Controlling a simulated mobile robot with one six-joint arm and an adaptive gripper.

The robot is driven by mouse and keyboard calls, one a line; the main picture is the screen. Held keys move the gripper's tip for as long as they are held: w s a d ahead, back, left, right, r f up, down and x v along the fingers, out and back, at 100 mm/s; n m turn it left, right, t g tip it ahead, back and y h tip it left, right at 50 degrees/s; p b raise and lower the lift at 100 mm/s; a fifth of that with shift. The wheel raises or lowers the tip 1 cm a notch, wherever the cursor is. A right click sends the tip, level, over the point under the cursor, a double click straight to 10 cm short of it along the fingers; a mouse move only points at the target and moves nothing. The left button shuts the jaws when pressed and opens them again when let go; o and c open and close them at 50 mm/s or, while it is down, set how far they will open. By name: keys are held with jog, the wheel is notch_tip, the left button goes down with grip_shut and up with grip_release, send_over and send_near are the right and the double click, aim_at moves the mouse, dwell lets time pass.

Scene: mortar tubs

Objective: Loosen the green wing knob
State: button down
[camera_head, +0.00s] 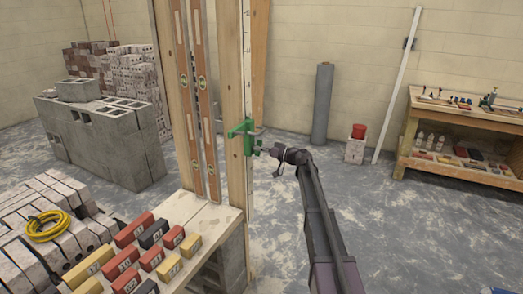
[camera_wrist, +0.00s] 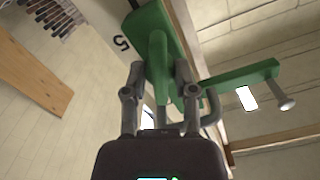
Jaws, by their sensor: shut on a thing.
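The green clamp (camera_head: 243,129) is fitted on the upright white measuring post (camera_head: 246,70), with an arm reaching left and its knob side to the right. In the wrist view the green clamp body (camera_wrist: 152,22) fills the top centre, and a green bar (camera_wrist: 240,75) runs to the right. My gripper (camera_head: 272,152) is at the right side of the clamp. In the wrist view my gripper (camera_wrist: 160,85) is shut, its fingers on either side of the green wing knob (camera_wrist: 159,62). The fingers partly hide the knob. I cannot tell how tight the knob is.
Wooden posts with levels (camera_head: 200,90) stand left of the clamp. Numbered bricks (camera_head: 125,260) lie on a board at the lower left. A workbench (camera_head: 455,120) stands at the right. The floor right of my arm is mostly clear.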

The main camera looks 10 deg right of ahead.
jog(key=n, duration=0.4)
jog(key=shift+a+n, duration=0.15)
jog(key=shift+n, duration=0.15)
dwell(0.4)
jog(key=shift+c, duration=2)
grip_release()
jog(key=v, duration=1.2)
